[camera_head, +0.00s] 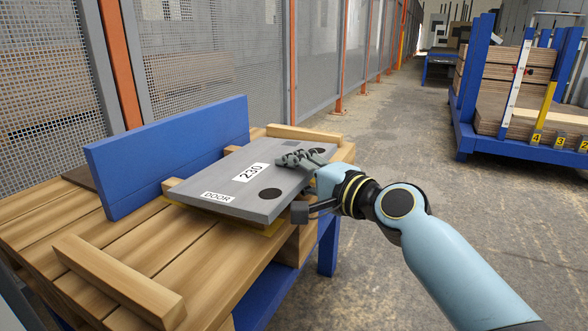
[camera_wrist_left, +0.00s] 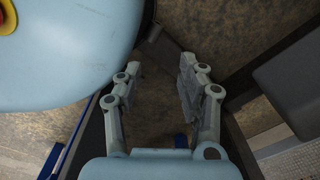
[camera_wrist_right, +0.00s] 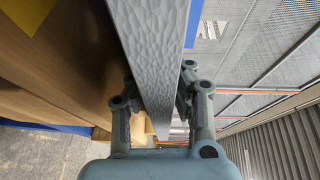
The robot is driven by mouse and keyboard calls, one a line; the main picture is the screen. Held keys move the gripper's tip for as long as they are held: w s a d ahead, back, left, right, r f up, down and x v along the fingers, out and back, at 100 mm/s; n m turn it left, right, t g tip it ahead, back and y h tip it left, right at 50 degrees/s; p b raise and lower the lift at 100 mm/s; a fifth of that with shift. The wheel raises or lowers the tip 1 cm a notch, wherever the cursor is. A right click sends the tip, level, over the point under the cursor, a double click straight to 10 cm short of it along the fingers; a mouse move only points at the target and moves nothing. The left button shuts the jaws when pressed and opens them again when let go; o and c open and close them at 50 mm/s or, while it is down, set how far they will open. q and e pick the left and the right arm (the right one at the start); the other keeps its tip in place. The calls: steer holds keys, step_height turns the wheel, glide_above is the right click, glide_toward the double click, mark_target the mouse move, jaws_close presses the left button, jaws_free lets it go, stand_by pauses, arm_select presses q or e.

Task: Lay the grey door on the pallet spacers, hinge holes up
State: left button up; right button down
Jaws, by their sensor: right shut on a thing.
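The grey door (camera_head: 230,192), labelled "DOOR" and "230", lies about flat over the right part of the wooden pallet (camera_head: 45,222). Dark round spots, perhaps the hinge holes, show on its upper face. A wooden spacer (camera_head: 300,133) shows past its far edge; another (camera_head: 118,281) lies bare at the front left. I cannot tell if the door rests on spacers or hangs just above. My right gripper (camera_head: 303,184) is shut on the door's right edge; the right wrist view shows the door (camera_wrist_right: 155,45) between its fingers. My left gripper (camera_wrist_left: 160,88) is open and empty.
A blue upright board (camera_head: 170,155) stands behind the door, before the mesh fence (camera_head: 220,50). Something yellow (camera_head: 270,228) shows under the door's near edge. A blue rack of boards (camera_head: 510,85) stands at the back right. The floor (camera_head: 400,120) between is clear.

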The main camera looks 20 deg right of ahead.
arm_select(q)
steer(key=shift+f, duration=0.2)
arm_select(e)
steer(key=shift+f, duration=0.1)
steer(key=shift+s+d+f+b, duration=0.1)
steer(key=shift+f+b, duration=0.35)
steer(key=shift+b, duration=0.3)
steer(key=shift+s+a+f+t+y, duration=0.1)
steer(key=shift+s+a+t+y, duration=0.1)
steer(key=shift+t+y, duration=0.1)
arm_select(q)
steer(key=shift+s+f, duration=0.65)
steer(key=shift+s, duration=0.25)
arm_select(e)
steer(key=c, duration=1.2)
jaws_free()
steer(key=shift+w+a, duration=0.1)
steer(key=shift+a, duration=0.05)
arm_select(q)
steer(key=shift+a, duration=0.1)
